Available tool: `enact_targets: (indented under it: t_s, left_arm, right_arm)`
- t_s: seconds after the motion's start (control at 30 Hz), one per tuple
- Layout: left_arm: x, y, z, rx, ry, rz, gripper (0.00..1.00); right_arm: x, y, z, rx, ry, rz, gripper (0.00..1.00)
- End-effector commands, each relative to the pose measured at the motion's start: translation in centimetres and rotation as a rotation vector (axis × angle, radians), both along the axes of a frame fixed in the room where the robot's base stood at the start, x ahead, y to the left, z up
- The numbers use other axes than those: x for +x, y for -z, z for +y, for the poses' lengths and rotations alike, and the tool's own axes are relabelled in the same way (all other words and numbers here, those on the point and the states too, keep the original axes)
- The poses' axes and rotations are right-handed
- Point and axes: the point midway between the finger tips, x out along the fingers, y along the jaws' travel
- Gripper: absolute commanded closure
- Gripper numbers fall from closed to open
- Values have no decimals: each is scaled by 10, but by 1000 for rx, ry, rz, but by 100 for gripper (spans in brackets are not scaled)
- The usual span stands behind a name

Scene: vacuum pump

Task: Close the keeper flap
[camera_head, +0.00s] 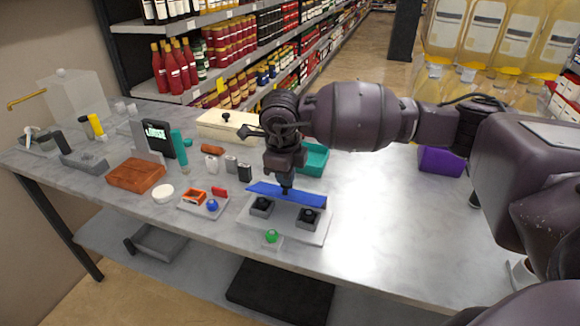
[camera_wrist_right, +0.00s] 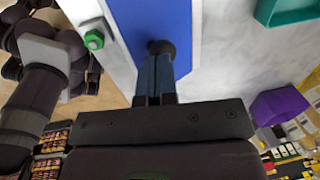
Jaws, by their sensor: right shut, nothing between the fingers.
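The keeper flap is most likely the long blue plate (camera_head: 300,198) above a pale base plate (camera_head: 318,232) near the table's front edge. It looks raised and tilted over two dark blocks, one block (camera_head: 262,206) at left and another (camera_head: 308,218) at right. In the right wrist view the blue plate (camera_wrist_right: 180,15) fills the top middle. My right gripper (camera_head: 287,189) points down at the middle of the flap, its fingers (camera_wrist_right: 156,70) shut and empty. The fingertips meet or hide a dark round part (camera_wrist_right: 160,46) at the flap; contact cannot be told. My left gripper is not in view.
A small tray (camera_head: 186,208) with red and blue parts lies to the left. A teal bin (camera_head: 314,160) stands behind, a purple bin (camera_head: 440,160) at right. The table's right front is clear.

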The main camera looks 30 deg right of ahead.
Motion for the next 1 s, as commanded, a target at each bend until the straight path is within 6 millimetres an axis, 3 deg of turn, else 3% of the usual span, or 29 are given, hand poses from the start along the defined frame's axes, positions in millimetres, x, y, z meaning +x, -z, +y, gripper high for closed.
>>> enact_targets:
  t_s: [0.5, 1.0]
  left_arm:
    - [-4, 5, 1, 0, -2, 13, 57]
    - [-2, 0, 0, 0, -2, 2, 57]
  right_arm:
    - [-19, 28, 22, 0, -1, 3, 100]
    - [-23, 39, 26, 1, -1, 5, 100]
